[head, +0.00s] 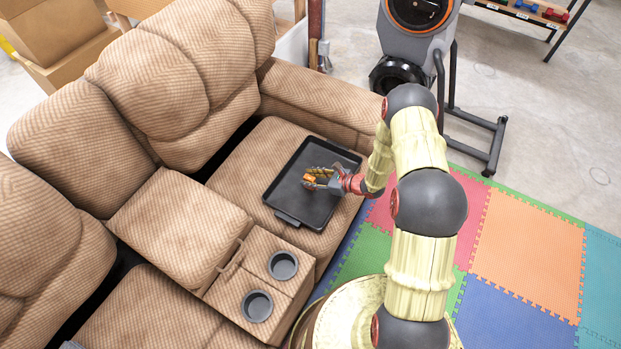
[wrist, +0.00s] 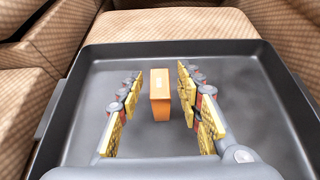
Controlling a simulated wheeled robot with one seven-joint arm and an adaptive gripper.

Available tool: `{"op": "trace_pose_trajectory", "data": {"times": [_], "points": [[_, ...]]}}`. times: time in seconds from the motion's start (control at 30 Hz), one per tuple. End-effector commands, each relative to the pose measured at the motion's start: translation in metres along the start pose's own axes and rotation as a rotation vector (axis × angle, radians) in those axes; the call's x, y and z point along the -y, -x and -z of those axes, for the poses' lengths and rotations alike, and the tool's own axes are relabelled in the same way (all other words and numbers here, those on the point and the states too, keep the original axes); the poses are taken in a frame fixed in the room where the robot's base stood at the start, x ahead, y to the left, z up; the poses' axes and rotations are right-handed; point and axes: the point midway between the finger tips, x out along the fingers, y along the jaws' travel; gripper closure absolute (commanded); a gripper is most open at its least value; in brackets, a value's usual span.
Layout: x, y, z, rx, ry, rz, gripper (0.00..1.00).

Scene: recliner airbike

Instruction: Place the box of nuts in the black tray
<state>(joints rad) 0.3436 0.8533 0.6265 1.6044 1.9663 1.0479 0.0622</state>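The black tray (head: 285,196) lies on the recliner's right seat. The box of nuts (wrist: 160,97) is small and orange; it stands upright inside the tray, near its middle. In the head view the box (head: 310,179) is partly hidden by my fingers. My gripper (head: 317,176) is low over the tray, with its yellow-padded fingers spread on both sides of the box. In the wrist view a gap shows between the box and each row of fingers, so my gripper (wrist: 159,84) is open.
The tray's raised rim (wrist: 170,46) surrounds the fingers. A console with two cup holders (head: 283,265) is left of the tray in front. The recliner armrest (head: 318,103) rises behind it. An exercise bike (head: 415,50) stands beyond, and coloured floor mats (head: 530,245) lie at right.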

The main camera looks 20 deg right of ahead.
Motion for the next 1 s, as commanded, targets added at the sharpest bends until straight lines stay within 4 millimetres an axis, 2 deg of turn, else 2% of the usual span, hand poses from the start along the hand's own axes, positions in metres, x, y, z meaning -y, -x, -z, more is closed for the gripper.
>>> {"op": "trace_pose_trajectory", "data": {"times": [0.5, 0.77, 0.87, 0.97, 1.0], "points": [[0.001, 0.097, -0.002, 0.0, -0.002, 0.004, 0.64], [0.001, 0.119, -0.005, 0.001, 0.01, -0.004, 0.64], [-0.001, 0.123, -0.026, 0.003, 0.066, -0.034, 0.64], [-0.007, 0.13, -0.067, 0.004, 0.18, -0.096, 0.64], [-0.012, 0.134, -0.087, 0.003, 0.239, -0.129, 0.64]]}}
